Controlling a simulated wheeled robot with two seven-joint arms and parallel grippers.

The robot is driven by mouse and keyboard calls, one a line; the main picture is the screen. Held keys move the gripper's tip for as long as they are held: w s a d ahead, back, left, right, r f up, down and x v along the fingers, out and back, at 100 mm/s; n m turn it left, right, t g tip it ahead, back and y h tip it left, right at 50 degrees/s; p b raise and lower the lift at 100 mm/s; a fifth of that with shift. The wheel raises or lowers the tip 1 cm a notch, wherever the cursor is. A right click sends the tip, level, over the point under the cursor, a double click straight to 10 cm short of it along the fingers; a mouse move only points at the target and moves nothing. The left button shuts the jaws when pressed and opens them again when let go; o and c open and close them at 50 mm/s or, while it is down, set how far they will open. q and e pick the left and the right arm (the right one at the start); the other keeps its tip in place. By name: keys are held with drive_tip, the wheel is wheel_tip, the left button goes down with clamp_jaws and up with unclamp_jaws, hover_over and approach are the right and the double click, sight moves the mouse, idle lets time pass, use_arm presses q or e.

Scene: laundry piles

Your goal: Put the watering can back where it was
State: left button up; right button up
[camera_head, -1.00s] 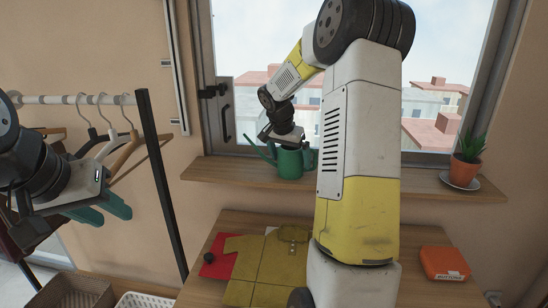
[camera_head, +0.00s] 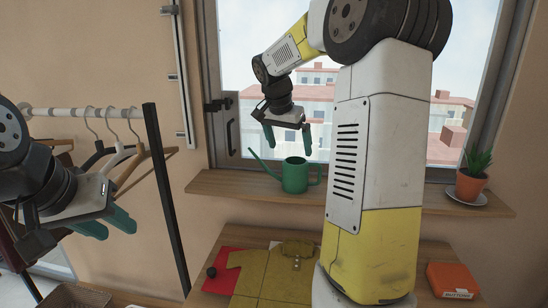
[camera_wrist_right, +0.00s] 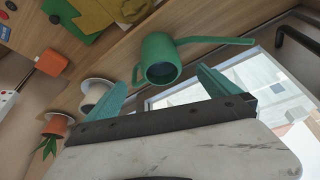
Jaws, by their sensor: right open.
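The green watering can (camera_head: 295,176) stands upright on the wooden window sill (camera_head: 225,188), with its spout to the left and its handle to the right. My right gripper (camera_head: 289,139) is above it, open and empty, with its two teal fingers pointing down and apart from the can. In the right wrist view the can (camera_wrist_right: 160,58) shows beyond and between the spread fingers (camera_wrist_right: 172,88), not touching them. My left gripper (camera_head: 112,226) is at the left by the clothes rack, with its teal fingers apart and nothing seen between them.
A potted plant (camera_head: 471,186) stands on a saucer at the sill's right end. The right wrist view also shows a white pot (camera_wrist_right: 94,93) on the sill. Below, a table holds folded yellow clothing (camera_head: 265,272), red cloth (camera_head: 218,283) and an orange box (camera_head: 452,281). Hangers (camera_head: 110,150) hang at left.

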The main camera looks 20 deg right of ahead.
drive_tip(key=s+a+n+t+y, duration=0.1)
drive_tip(key=s+a+n, duration=0.4)
drive_tip(key=s, duration=0.8)
drive_tip(key=s+a+n+t+y, duration=0.2)
drive_tip(key=s+a+n+y, duration=0.2)
drive_tip(key=s, duration=1)
drive_tip(key=a+n, duration=0.1)
drive_tip(key=a, duration=0.2)
drive_tip(key=shift+a+f+y, duration=0.15)
drive_tip(key=shift+a+y, duration=0.15)
drive_tip(key=shift+s, duration=0.1)
